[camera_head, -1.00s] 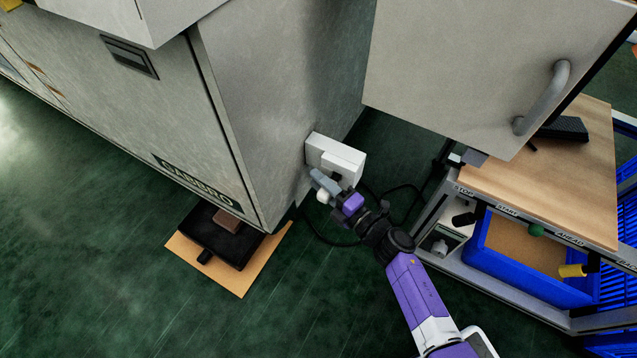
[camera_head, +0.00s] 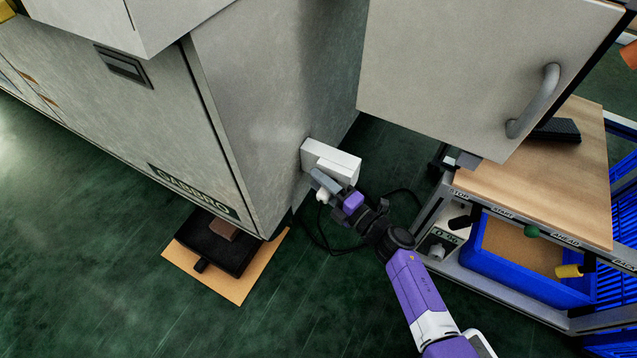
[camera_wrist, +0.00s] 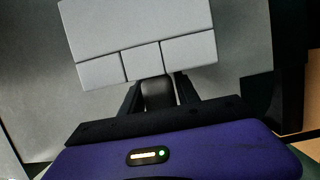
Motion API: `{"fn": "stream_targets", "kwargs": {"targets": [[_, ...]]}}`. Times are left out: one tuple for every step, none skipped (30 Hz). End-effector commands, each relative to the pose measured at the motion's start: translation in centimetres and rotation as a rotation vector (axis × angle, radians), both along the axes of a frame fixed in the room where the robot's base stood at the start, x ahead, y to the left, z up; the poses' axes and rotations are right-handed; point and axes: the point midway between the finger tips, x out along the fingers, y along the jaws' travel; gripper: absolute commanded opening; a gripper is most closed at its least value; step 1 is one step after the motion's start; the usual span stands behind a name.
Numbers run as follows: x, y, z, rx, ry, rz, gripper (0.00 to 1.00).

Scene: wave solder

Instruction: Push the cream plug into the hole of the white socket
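The white socket (camera_head: 338,157) is a box on the side of the grey machine, low down near its corner. In the wrist view its pale face (camera_wrist: 140,30) fills the upper middle, with panel lines across it. My gripper (camera_head: 322,184) is right at the box's lower front. A small cream plug (camera_head: 322,196) shows at its fingertips. In the wrist view the two fingers stand on either side of a dark, shaded rounded piece, which looks like the back of the plug. The hole and the plug's front are hidden, so I cannot tell whether the plug is in it.
A black cable (camera_head: 325,244) loops on the green floor below. The grey machine (camera_head: 270,100) stands at the left. A grey door with a handle (camera_head: 535,98) overhangs at the right, above a wooden-topped cart (camera_head: 545,190) with a blue bin (camera_head: 510,275).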

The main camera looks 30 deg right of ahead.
Motion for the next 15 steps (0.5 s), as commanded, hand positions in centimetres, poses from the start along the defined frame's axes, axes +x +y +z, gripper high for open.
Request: {"fn": "stream_targets", "kwargs": {"targets": [[0.0,0.0,0.0,0.0,0.0,0.0,0.5],[0.0,0.0,0.0,0.0,0.0,0.0,0.56],[0.0,0.0,0.0,0.0,0.0,0.0,0.56],[0.0,0.0,0.0,0.0,0.0,0.001,0.56],[0.0,0.0,0.0,0.0,0.0,0.001,0.56],[0.0,0.0,0.0,0.0,0.0,0.001,0.56],[0.0,0.1,0.0,0.0,0.0,0.001,0.56],[0.0,0.1,0.0,0.0,0.0,0.001,0.56],[0.0,0.1,0.0,0.0,0.0,0.001,0.56],[0.0,0.1,0.0,0.0,0.0,0.001,0.56],[-0.1,0.1,0.0,0.0,0.001,0.001,0.56],[-0.2,0.0,0.0,0.0,0.001,0.001,0.56],[-0.4,-0.1,0.0,0.0,0.001,0.001,0.56],[-0.6,-0.1,0.0,0.0,0.001,0.001,0.56],[-1.1,-0.3,0.1,0.0,0.001,0.001,0.56]]}}
